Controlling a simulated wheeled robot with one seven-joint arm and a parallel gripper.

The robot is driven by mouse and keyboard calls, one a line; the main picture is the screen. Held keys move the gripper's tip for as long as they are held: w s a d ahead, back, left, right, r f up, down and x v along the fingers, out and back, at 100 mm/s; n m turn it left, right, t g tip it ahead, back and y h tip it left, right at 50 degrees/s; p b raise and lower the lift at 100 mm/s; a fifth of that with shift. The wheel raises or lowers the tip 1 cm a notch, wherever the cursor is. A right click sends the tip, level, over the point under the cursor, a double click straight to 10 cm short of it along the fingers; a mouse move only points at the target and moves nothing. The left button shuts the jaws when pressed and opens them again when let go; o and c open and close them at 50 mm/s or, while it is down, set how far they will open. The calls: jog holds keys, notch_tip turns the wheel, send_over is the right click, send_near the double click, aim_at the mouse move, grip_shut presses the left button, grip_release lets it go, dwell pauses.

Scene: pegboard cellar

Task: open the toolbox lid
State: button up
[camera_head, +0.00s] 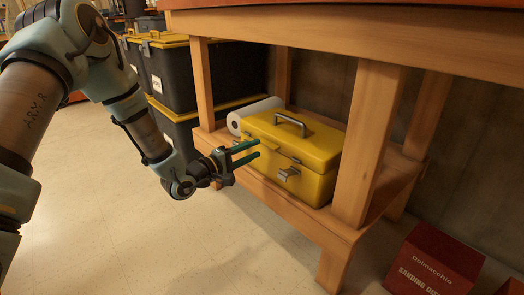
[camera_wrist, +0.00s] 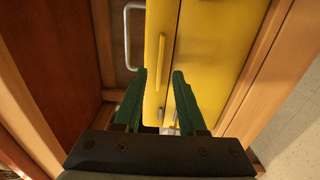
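The yellow toolbox (camera_head: 300,155) sits on the lower shelf of a wooden workbench, its lid (camera_head: 305,135) down. A grey handle (camera_head: 290,123) stands on top of the lid, and metal latches (camera_head: 287,174) show on its front. My gripper (camera_head: 258,149) is open, with two green fingers just in front of the toolbox's left front. In the wrist view the open fingers of my gripper (camera_wrist: 160,95) point at the yellow toolbox (camera_wrist: 205,50). A raised yellow lip (camera_wrist: 162,60) lies beyond the gap between them. Nothing is between the fingers; contact with the toolbox cannot be told.
The workbench top (camera_head: 350,20) overhangs the toolbox, and a wooden leg (camera_head: 370,140) stands at its right. A white paper roll (camera_head: 255,112) lies behind it. Black bins (camera_head: 175,75) stand left; a red box (camera_head: 437,262) lies front right. The floor (camera_head: 130,240) is clear.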

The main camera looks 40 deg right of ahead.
aim_at(265, 145)
jog(key=shift+s+d+b, duration=0.1)
jog(key=shift+d+b, duration=0.25)
jog(key=shift+d, duration=1.7)
jog(key=shift+c, duration=0.2)
grip_shut()
